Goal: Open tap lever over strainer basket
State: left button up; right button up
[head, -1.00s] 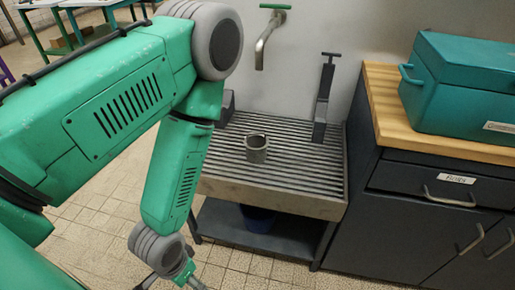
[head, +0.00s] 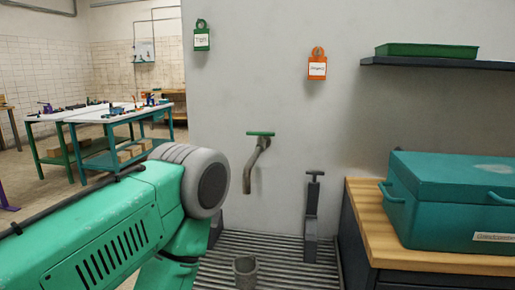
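The tap (head: 257,160) comes out of the grey wall, its grey spout bent downward. Its green lever (head: 260,134) lies level across the top. Below it a small grey cylindrical cup (head: 245,270), perhaps the strainer basket, stands on the slatted grating (head: 285,250). My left arm comes in from the left, in front of the grating's left side. Its gripper is below the picture's edge. My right gripper is out of view.
A dark upright handled post (head: 312,205) stands right of the tap. A wooden-topped cabinet (head: 400,235) bears a teal box (head: 450,200). Green (head: 202,38) and orange (head: 317,66) tags hang on the wall. Worktables (head: 120,125) stand far left.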

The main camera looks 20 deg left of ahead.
aim_at(260, 134)
jog(key=j+z, duration=0.3)
jog(key=j, duration=0.35)
jog(key=j+z, duration=0.3)
jog(key=j, duration=0.3)
